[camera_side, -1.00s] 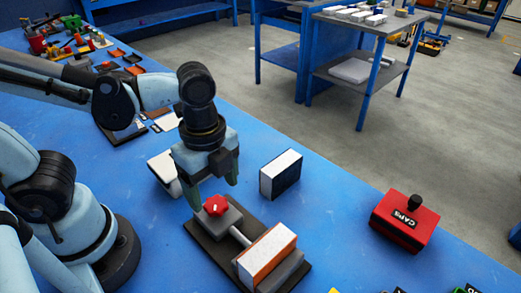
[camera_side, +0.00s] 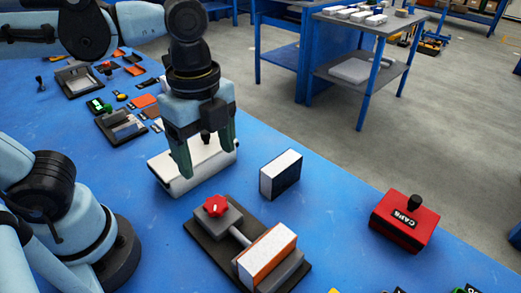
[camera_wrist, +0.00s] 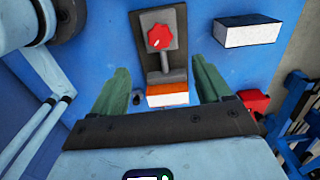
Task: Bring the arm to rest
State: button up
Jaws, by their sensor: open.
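My gripper (camera_side: 206,160) is open and empty. In the side view it hangs above the blue bench, in front of a white block with a dark knob (camera_side: 200,165), beyond the clamp fixture. In the wrist view its two green fingers (camera_wrist: 158,88) are spread apart with the bench far below between them. The fixture has a dark base (camera_side: 205,239) and a red star knob (camera_side: 215,206), which also shows in the wrist view (camera_wrist: 161,37). A white and orange sandwich panel (camera_side: 267,254) sits at the fixture's near end; part of it shows in the wrist view (camera_wrist: 168,96).
A red box marked CAPS (camera_side: 404,222) stands at the bench's right edge. Small trays and parts (camera_side: 122,126) lie at the back left. A grey-topped blue table (camera_side: 372,22) stands beyond the bench.

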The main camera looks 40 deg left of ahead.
jog(key=shift+f, duration=0.1)
jog(key=w+a+f+n+t, duration=0.3)
jog(key=w+a+n+t, duration=0.4)
jog(key=n, duration=1)
jog(key=shift+a+f+n, duration=0.25)
jog(key=shift+a+n, duration=0.05)
jog(key=shift+a, duration=0.95)
